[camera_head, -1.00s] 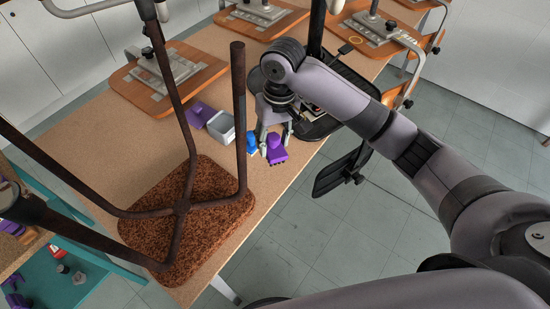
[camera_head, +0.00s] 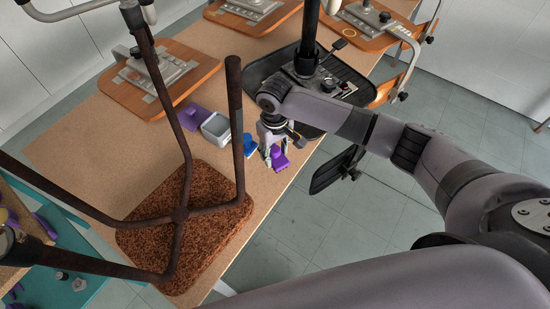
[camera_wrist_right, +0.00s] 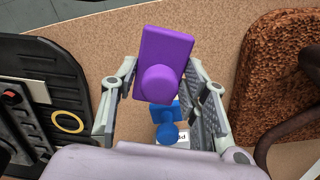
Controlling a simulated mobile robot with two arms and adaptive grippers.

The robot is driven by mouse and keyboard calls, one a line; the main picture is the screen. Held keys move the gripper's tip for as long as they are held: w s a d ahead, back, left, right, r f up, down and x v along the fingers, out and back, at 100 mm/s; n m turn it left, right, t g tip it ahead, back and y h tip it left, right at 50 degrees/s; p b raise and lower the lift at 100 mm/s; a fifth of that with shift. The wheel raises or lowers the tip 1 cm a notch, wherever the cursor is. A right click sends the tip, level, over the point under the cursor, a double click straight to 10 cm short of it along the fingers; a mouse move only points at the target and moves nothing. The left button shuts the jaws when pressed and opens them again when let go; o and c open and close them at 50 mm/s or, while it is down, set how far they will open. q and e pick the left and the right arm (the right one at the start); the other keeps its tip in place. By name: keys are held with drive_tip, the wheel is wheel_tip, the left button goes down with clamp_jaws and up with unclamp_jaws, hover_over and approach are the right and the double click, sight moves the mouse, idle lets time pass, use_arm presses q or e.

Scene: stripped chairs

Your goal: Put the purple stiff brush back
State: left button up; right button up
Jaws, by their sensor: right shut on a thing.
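The purple brush (camera_head: 280,158) is between the fingers of my right gripper (camera_head: 273,150), near the table's front edge. In the right wrist view the brush (camera_wrist_right: 166,55) shows as a flat purple block with a round knob, and the fingers of the gripper (camera_wrist_right: 165,85) are on either side of it. I cannot tell how far it is above the table. A blue brush (camera_head: 250,145) stands just left of the gripper; it also shows behind the purple one in the wrist view (camera_wrist_right: 167,130), beside a white label (camera_wrist_right: 175,139). My left gripper is not in view.
A grey container (camera_head: 217,130) and another purple object (camera_head: 190,118) stand left of the blue brush. An upturned brown chair (camera_head: 185,240) with rusty legs rises on the left. Chair boards (camera_head: 160,80) lie farther back.

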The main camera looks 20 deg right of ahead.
sight(275, 160)
wheel_tip(275, 160, down, 4)
drive_tip(key=shift+f, duration=0.3)
drive_tip(key=o, duration=1)
drive_tip(key=shift+f, duration=0.1)
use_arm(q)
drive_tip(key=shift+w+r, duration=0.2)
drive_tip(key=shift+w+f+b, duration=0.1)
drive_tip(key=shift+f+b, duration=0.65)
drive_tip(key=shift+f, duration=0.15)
use_arm(e)
wheel_tip(275, 160, up, 12)
drive_tip(key=shift+r, duration=0.15)
